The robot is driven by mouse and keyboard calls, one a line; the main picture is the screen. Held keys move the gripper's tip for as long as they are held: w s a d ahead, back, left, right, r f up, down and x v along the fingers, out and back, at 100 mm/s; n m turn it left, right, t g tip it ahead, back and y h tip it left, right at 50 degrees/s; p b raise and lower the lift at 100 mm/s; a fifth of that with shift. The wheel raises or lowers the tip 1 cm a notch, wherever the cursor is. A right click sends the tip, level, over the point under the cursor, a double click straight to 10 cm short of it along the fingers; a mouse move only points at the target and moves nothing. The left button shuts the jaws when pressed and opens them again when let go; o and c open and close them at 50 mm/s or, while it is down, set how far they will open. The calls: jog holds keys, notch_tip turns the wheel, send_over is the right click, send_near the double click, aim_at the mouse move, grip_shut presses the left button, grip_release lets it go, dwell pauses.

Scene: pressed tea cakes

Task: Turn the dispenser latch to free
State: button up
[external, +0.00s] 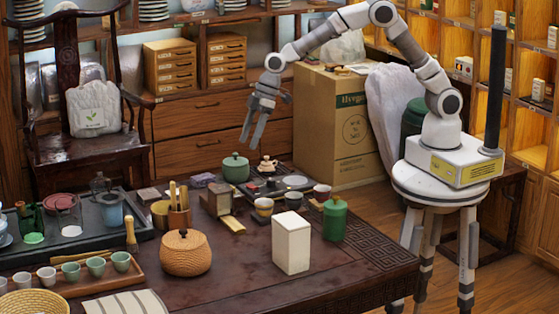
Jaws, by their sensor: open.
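My gripper (254,133) hangs open and empty, fingers pointing down, above the back of the dark tea table (330,275). No part clearly reads as a dispenser latch in the external view. A small brown-grey box (217,198) with a pale yellow strip (232,224) at its foot stands mid-table and may be the dispenser; I cannot tell. It is below and left of my gripper, well apart from it. Any latch on it is too small to make out.
A green lidded jar (235,168) and a tray with a small teapot (268,165) sit below my gripper. A white canister (291,243), a green canister (335,218) and a round wooden jar (185,253) stand nearer the front. A large carton (335,125) stands behind.

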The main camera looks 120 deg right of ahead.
jog(key=b+x, duration=0.1)
jog(key=x, duration=1.3)
jog(key=shift+s, duration=0.1)
grip_shut()
